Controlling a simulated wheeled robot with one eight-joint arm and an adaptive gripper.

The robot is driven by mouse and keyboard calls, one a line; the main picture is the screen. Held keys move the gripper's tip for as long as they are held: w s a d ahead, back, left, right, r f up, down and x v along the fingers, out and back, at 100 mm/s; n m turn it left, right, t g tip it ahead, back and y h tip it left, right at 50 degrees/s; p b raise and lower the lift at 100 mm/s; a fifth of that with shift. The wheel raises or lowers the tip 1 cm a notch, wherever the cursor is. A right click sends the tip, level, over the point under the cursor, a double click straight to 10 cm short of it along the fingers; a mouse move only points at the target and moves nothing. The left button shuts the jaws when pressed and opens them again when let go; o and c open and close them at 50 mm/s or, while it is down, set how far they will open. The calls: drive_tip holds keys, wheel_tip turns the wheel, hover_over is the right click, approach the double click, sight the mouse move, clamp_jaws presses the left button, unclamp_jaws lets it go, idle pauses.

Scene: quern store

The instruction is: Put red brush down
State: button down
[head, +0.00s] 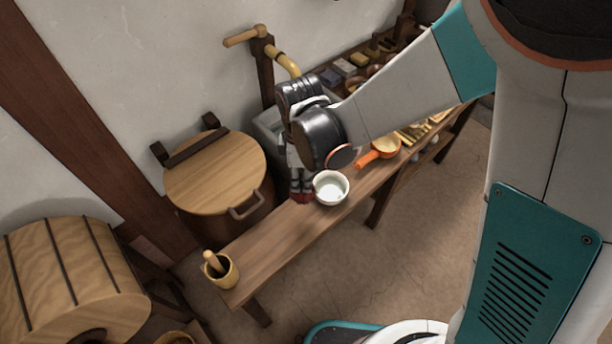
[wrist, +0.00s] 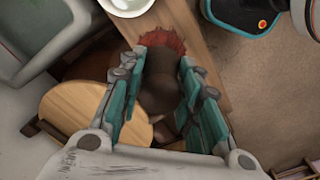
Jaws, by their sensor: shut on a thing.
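The red brush (wrist: 160,82) is between the two fingers of my gripper (wrist: 164,58) in the wrist view. It has a dark brown body and a ragged red fringe at the far end. In the head view my gripper (head: 300,178) points down over the wooden bench (head: 265,243), just left of a white bowl, and is shut on the brush. Only a bit of red (head: 301,197) shows below the fingertips there. I cannot tell whether the brush touches the bench top.
The white bowl (head: 331,187) stands close on the right, with an orange-handled pan (head: 380,150) beyond it. A mortar with pestle (head: 221,271) stands at the bench's near left end. Bare bench top lies between mortar and bowl. A round-lidded wooden tub (head: 215,172) stands behind.

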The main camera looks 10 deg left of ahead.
wheel_tip(320, 180, down, 13)
drive_tip(key=b, duration=0.7)
drive_tip(key=shift+f+b, duration=0.2)
drive_tip(key=shift+b, duration=0.2)
drive_tip(key=shift+f, duration=0.15)
drive_tip(key=c, duration=1.2)
unclamp_jaws()
wheel_tip(320, 180, up, 12)
drive_tip(key=p, duration=0.4)
drive_tip(key=shift+r, duration=0.25)
